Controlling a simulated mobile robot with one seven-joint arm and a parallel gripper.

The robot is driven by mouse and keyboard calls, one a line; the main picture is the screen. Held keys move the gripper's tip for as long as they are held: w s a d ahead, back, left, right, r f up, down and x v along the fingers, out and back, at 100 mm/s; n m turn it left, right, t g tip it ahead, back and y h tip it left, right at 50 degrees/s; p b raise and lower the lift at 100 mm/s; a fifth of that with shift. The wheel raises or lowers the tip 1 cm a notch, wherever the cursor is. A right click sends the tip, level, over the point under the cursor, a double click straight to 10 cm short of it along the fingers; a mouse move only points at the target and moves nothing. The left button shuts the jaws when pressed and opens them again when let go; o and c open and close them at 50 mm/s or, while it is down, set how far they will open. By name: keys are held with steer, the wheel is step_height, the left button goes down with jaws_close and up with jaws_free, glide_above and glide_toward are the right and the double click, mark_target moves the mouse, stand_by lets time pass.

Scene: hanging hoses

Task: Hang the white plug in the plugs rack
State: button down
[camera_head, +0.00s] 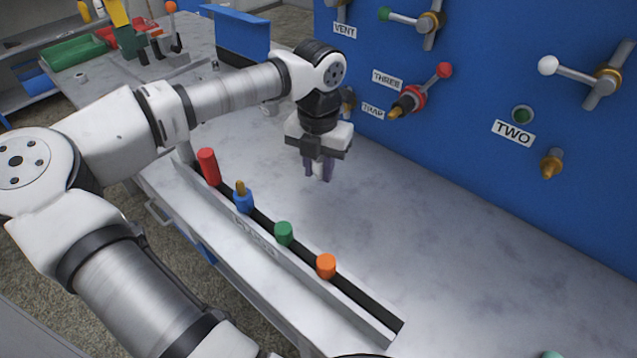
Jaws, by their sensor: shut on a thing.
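My gripper (319,172) hangs over the grey bench, pointing down, behind the rack as seen here. It is shut on the white plug (319,168), of which only a small pale part shows between the fingers. The plugs rack (362,302) is a long metal rail with a dark slot along the bench's front edge. It holds a red plug (208,166), a blue plug (243,200) with a brass tip up, a green plug (284,233) and an orange plug (326,266). Bare slot shows between the plugs and at the near right end.
A blue panel (480,160) stands behind the bench with valve levers, brass fittings and labels. A red lever (443,71) and a white-knobbed lever (548,66) stick out from it. The bench top (420,240) right of my gripper is clear. Bins (72,52) lie at the back left.

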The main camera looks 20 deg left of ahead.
mark_target(319, 179)
step_height(319, 179, down, 3)
steer(key=shift+f+b, duration=0.15)
steer(key=shift+b, duration=0.45)
steer(key=shift+f, duration=0.1)
steer(key=shift+f, duration=0.15)
steer(key=c, duration=1.2)
jaws_free()
steer(key=shift+o, duration=0.2)
steer(key=shift+r, duration=0.2)
step_height(319, 179, up, 12)
steer(key=p, duration=0.7)
steer(key=shift+r, duration=0.15)
